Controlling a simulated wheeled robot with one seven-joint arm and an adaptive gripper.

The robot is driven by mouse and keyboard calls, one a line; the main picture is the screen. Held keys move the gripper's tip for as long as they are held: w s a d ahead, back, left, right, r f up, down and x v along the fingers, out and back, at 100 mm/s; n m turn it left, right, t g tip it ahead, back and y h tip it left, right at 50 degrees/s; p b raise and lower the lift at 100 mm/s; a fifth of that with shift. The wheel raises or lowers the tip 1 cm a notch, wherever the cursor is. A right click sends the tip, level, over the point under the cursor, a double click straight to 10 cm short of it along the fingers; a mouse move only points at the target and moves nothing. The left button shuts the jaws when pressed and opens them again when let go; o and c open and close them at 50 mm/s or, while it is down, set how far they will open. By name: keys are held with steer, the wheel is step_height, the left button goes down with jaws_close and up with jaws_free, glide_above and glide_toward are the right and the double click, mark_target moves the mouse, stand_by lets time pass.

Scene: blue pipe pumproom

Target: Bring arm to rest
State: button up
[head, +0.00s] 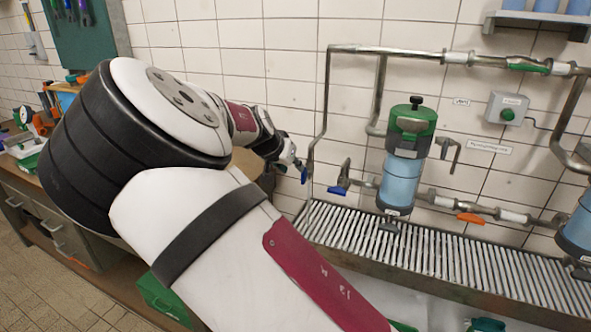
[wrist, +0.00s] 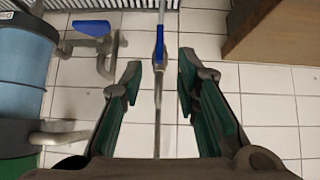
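My arm reaches from the left foreground toward the tiled wall, elbow bent. My gripper (head: 292,160) is at the far end of the arm, close to the thin vertical pipe at the left of the pipework. In the wrist view my gripper (wrist: 160,66) has its two fingers well apart with nothing clamped between them. A thin pipe with a blue valve handle (wrist: 160,42) shows in the gap between the fingers. The same small blue handle (head: 304,175) is just below the gripper in the head view. I cannot tell whether the fingers touch the pipe.
A blue-lever valve (head: 339,190) and a blue filter housing with a green top (head: 402,165) stand right of the gripper, above a slatted metal drain (head: 440,252). A wooden workbench (head: 248,163) runs behind my arm at left. A grey button box (head: 507,108) is on the wall.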

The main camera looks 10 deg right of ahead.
steer(key=shift+s+a+r, duration=0.15)
steer(key=s+d+g+y, duration=0.35)
steer(key=s+d, duration=0.25)
steer(key=s, duration=0.5)
steer(key=s+r+n, duration=0.2)
steer(key=s+r, duration=0.1)
steer(key=s, duration=0.8)
steer(key=s+r+n+y, duration=0.1)
steer(key=s+r+n, duration=0.1)
steer(key=s, duration=1)
steer(key=s+r+n+y+p, duration=0.1)
steer(key=s+r+n, duration=0.2)
steer(key=s, duration=0.9)
step_height(320, 180, up, 2)
steer(key=shift+s+a+r+t, duration=0.1)
steer(key=shift+s+a+t, duration=0.05)
steer(key=shift+a+t, duration=0.2)
steer(key=shift+d, duration=0.1)
